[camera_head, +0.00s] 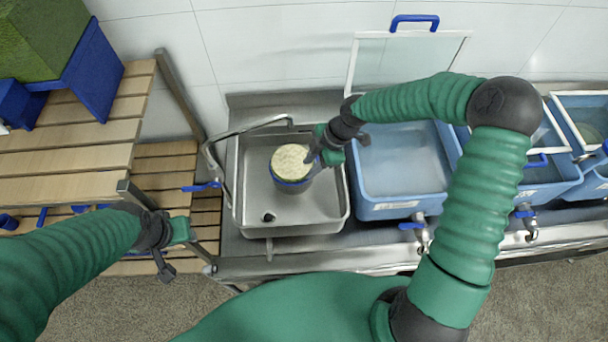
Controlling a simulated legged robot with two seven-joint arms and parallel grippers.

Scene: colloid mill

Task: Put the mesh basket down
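The mesh basket (293,183) is a round grey container with a blue band near its rim and a pale, grainy filling on top. It appears upright over the steel sink (307,222); I cannot tell whether it touches the sink floor. My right gripper (316,160) is at the basket's right rim and appears shut on it, with the fingers partly hidden. My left gripper (172,252) is away from the basket, at lower left beside the wooden rack. Its fingers are spread apart and hold nothing.
A faucet (210,160) with a blue handle stands at the sink's left edge. Blue tanks (402,175) with taps stand to the right, one with a raised clear lid (405,65).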

